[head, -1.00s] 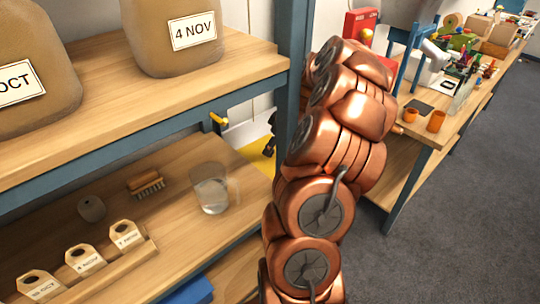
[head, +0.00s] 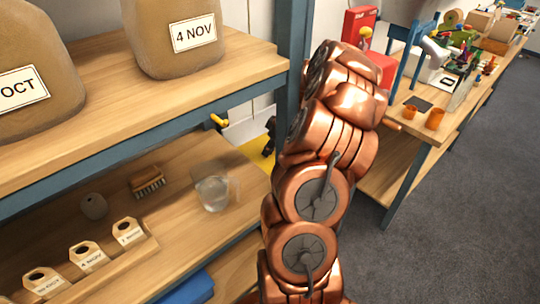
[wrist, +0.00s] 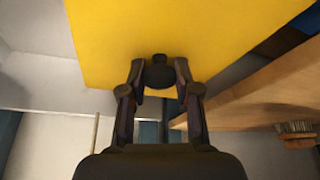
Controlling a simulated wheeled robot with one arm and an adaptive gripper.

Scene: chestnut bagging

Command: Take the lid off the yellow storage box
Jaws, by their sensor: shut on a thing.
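The yellow lid (wrist: 190,40) fills the upper part of the wrist view, with a dark round knob (wrist: 158,72) near its lower edge. My gripper (wrist: 159,78) is shut on this knob, one finger on each side. In the head view a patch of yellow (head: 255,152) shows behind the shelf post, left of my copper arm, with the dark gripper (head: 269,137) beside it. My arm covers most of that area. The walls of the yellow box are not clearly visible, so I cannot tell whether the lid touches it.
A wooden shelf edge (wrist: 255,98) runs close on the right in the wrist view. The lower shelf holds a glass (head: 213,193), a brush (head: 147,182) and labelled tags (head: 86,256). Large labelled sacks (head: 175,40) stand above. A cluttered workbench (head: 405,165) stands right; the grey floor is clear.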

